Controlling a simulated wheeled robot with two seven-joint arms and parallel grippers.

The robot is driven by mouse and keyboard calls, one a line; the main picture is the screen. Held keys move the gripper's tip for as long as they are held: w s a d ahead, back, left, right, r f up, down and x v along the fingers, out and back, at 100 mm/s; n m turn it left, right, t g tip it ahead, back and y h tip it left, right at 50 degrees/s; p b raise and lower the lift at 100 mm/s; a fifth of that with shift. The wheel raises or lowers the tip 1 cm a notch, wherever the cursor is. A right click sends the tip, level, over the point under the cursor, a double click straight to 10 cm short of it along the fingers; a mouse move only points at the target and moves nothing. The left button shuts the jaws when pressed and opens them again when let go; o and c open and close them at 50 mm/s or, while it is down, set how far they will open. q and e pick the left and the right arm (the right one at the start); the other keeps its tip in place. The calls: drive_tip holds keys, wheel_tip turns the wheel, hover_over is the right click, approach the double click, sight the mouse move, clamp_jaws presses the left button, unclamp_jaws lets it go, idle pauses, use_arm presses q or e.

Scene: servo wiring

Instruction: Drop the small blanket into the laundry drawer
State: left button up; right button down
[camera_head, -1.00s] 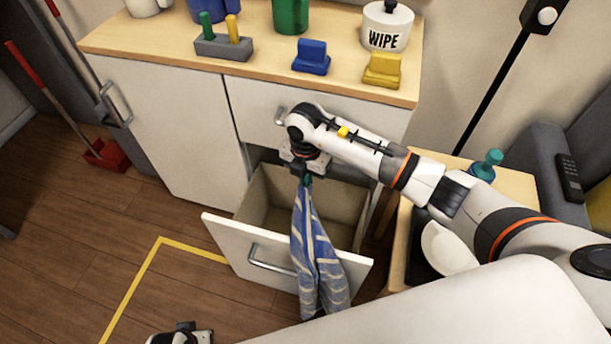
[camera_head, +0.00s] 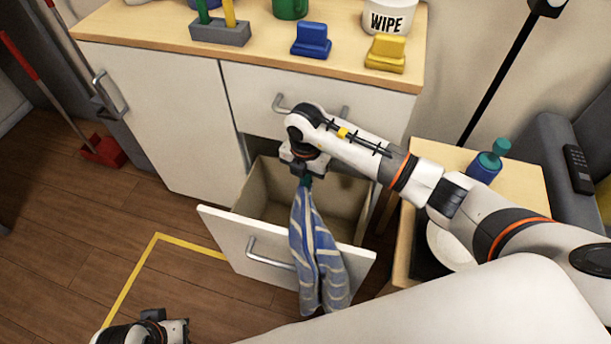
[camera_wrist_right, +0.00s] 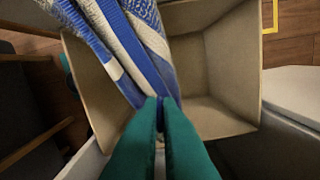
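The small blanket (camera_head: 314,248), blue with pale stripes, hangs from my right gripper (camera_head: 305,181). The right gripper is shut on its upper end, above the open laundry drawer (camera_head: 345,213). The blanket's lower part hangs in front of the drawer's white front panel, covering part of it. In the right wrist view, the green fingertips (camera_wrist_right: 160,105) are closed on the blanket (camera_wrist_right: 122,35), and the tan drawer inside (camera_wrist_right: 225,75) shows bare behind it. My left gripper (camera_head: 172,328) is at the bottom left edge; its fingers do not show clearly.
The white cabinet (camera_head: 165,125) has a wooden top holding a blue holder (camera_head: 311,40), a yellow one (camera_head: 386,53) and a WIPE tub (camera_head: 388,18). A small wooden table (camera_head: 515,186) with a blue bottle (camera_head: 485,168) stands right of the drawer.

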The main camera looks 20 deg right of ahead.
use_arm(q)
drive_tip(key=shift+r, duration=0.1)
use_arm(e)
drive_tip(key=c, duration=0.9)
unclamp_jaws()
drive_tip(key=shift+c, duration=0.2)
drive_tip(key=shift+o, duration=0.5)
drive_tip(key=o, duration=0.6)
drive_tip(key=shift+c, duration=0.2)
drive_tip(key=shift+r, duration=0.1)
use_arm(q)
wheel_tip(320, 180, down, 17)
drive_tip(key=s+g+p, duration=0.1)
drive_tip(key=p, duration=0.4)
drive_tip(key=shift+s+r, duration=0.15)
drive_tip(key=shift+s, duration=0.05)
use_arm(e)
drive_tip(key=shift+r, duration=2.65)
